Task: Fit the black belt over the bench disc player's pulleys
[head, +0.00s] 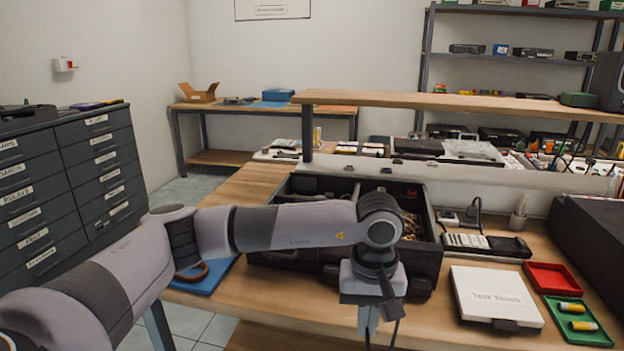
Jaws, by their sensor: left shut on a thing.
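My left gripper (372,316) points down in front of the bench's front edge, its arm crossing from the left. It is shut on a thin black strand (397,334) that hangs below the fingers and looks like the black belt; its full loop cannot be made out. A large black open-topped case (285,257), apparently the bench disc player, stands on the wooden bench just behind my gripper. My forearm covers part of it, and no pulleys can be made out inside. My right gripper is not in view.
A white lidded box (495,293), a red tray (551,276) and a green tray (577,322) with yellow cylinders lie to the right. A meter-like device (466,240) sits behind them. A blue mat (212,280) lies left of the case. A drawer cabinet (70,180) stands at left.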

